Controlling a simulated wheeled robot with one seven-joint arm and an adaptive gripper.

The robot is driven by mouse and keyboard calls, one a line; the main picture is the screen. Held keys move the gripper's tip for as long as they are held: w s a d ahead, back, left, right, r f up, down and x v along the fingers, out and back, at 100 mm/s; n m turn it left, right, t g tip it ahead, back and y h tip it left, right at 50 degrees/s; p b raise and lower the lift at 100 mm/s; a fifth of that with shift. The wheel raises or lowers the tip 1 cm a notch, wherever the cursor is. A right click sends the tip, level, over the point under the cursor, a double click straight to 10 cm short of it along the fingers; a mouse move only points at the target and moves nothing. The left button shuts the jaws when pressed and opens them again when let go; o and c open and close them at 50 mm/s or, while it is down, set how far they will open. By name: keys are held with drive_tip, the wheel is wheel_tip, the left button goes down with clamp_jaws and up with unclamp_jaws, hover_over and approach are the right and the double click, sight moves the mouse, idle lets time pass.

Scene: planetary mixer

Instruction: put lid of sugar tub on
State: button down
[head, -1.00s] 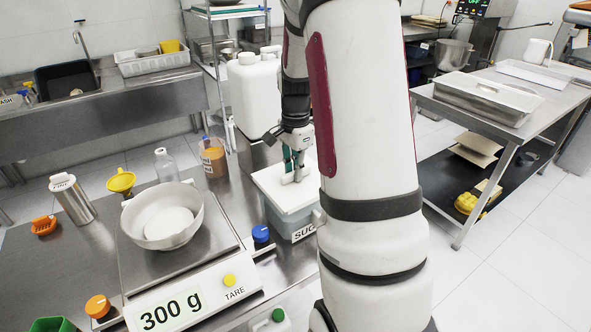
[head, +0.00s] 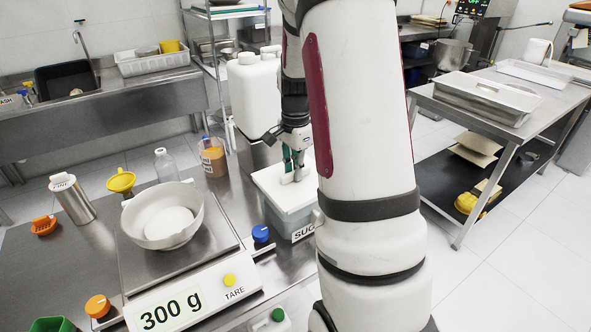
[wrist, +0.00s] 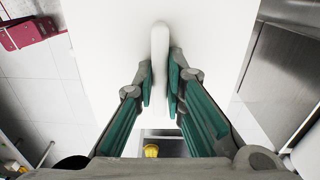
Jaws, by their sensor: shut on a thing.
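The sugar tub (head: 283,222) is a grey-blue box with a "SUG" label, partly hidden behind my arm. Its white lid (head: 272,190) lies over the top of the tub; I cannot tell whether it is fully seated. My gripper (head: 294,172) is above the lid, shut on its upright handle. In the wrist view the green-padded fingers of my gripper (wrist: 160,88) press on both sides of the handle (wrist: 159,50), and the white lid (wrist: 110,60) fills the middle.
A scale (head: 190,290) reading 300 g carries a white bowl (head: 150,235) at the left. A blue knob (head: 261,234) is just left of the tub. A white canister (head: 254,95) and an orange-brown container (head: 214,160) stand behind. A steel table (head: 545,110) is at the right.

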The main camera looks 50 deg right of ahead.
drive_tip(key=shift+f+b, duration=0.35)
drive_tip(key=shift+f, duration=0.65)
drive_tip(key=c, duration=1.6)
unclamp_jaws()
drive_tip(key=shift+o, duration=0.2)
drive_tip(key=shift+r, duration=0.1)
wheel_tip(320, 180, up, 12)
